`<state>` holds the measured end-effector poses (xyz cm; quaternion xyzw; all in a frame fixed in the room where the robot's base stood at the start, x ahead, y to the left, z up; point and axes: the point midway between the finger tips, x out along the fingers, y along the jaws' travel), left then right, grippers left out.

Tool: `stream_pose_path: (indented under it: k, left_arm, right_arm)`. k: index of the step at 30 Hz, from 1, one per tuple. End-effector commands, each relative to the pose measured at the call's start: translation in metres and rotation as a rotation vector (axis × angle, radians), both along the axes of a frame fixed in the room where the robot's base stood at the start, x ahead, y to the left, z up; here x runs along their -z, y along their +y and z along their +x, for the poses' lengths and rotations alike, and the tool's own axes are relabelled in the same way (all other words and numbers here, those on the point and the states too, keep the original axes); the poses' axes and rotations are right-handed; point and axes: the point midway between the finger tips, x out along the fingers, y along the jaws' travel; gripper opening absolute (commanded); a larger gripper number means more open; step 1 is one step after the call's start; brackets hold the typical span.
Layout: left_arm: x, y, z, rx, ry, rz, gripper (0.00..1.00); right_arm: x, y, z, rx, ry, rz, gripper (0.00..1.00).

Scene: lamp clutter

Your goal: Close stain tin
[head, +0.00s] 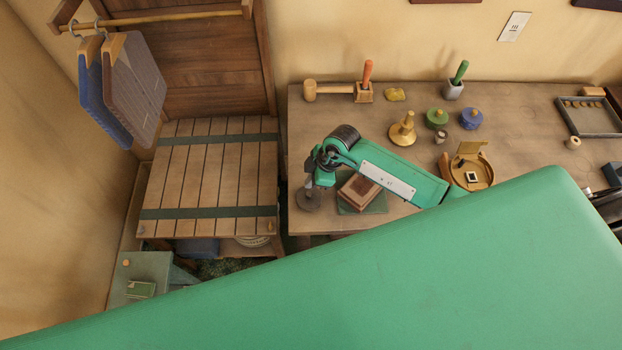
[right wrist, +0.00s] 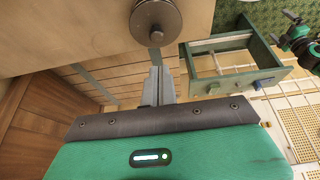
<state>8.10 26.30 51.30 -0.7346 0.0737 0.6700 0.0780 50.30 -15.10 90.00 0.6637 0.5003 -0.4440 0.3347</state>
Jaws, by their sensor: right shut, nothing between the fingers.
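A round brass-coloured container (head: 484,179) with a raised flap (head: 471,149) stands on the workbench, right of centre; it looks like the open tin. A small dark square with a white centre shows inside it. My right gripper (head: 314,183) is at the bench's front left corner, well left of that container. It is shut and empty; its fingers also show in the right wrist view (right wrist: 157,82). A grey round disc with a central knob (right wrist: 158,18) is close to the fingertips. A green and black part at that view's right edge looks like my left arm; its jaws are unclear.
On the bench (head: 330,125) stand a mallet (head: 325,91), a brass bell-shaped piece (head: 403,130), a green lidded pot (head: 437,118) and a blue one (head: 471,118). A brown box (head: 359,190) lies below my right forearm. An open drawer (right wrist: 235,80) shows in the wrist view.

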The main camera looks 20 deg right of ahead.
Motion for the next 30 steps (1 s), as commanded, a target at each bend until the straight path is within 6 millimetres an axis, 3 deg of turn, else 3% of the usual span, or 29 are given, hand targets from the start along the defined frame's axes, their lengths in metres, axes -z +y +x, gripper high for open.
stream_pose_path:
  k: [30]
  left_arm:
    - [0.015,0.000,0.000,0.000,0.000,0.000,1.00]
  right_arm:
    - [0.029,0.000,0.000,0.001,0.000,0.000,0.00]
